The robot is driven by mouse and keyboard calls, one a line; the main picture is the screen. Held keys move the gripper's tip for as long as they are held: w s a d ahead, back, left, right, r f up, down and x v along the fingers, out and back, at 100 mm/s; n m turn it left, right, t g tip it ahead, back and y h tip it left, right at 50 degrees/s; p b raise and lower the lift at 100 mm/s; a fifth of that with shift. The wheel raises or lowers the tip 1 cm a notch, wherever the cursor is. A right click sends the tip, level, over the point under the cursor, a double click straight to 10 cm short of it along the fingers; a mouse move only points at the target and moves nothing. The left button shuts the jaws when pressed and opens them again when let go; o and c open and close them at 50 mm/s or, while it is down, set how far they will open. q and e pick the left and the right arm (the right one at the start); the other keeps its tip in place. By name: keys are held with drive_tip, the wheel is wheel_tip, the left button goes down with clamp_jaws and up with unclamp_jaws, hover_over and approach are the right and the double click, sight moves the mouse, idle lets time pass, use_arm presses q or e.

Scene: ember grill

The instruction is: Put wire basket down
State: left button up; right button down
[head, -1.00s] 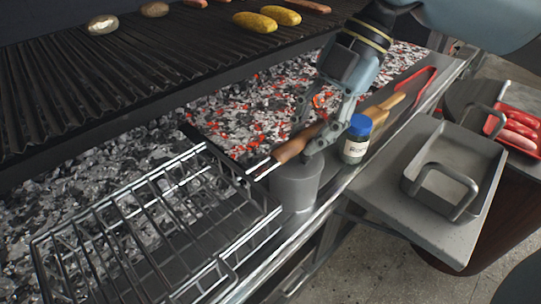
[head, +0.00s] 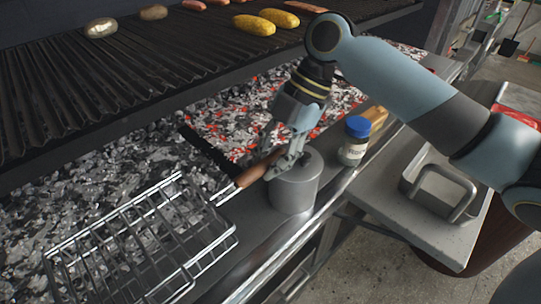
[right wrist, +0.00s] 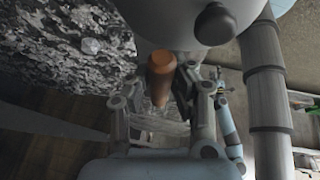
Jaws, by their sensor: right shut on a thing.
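The wire basket (head: 140,244) is a silver rectangular wire cage with a brown wooden handle (head: 258,168). It lies across the lower left of the head view, over the grey coals and the metal front ledge (head: 262,232). I cannot tell whether it touches them. My right gripper (head: 280,160) is shut on the handle, just left of and behind a grey metal pot. In the right wrist view the handle's end (right wrist: 160,77) shows between the fingers; the cage is mostly hidden there. My left gripper is not in view.
The grey pot (head: 295,186) stands very close to my right gripper. A blue-capped jar (head: 354,142) stands right of it. The grill grate (head: 120,70) with food lies behind. A grey tray (head: 437,187) sits on the side shelf. The ledge in front of the pot is bare.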

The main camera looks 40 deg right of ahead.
drive_tip(key=shift+s+f+b, duration=0.25)
drive_tip(key=shift+f+b, duration=0.15)
drive_tip(key=shift+f, duration=0.25)
drive_tip(key=c, duration=1.5)
unclamp_jaws()
drive_tip(key=shift+o, duration=0.2)
drive_tip(key=shift+w, duration=0.2)
drive_tip(key=shift+r+p, duration=0.3)
drive_tip(key=shift+r, duration=0.1)
drive_tip(key=v, duration=1.2)
drive_tip(key=shift+r, duration=0.3)
drive_tip(key=shift+f, duration=0.1)
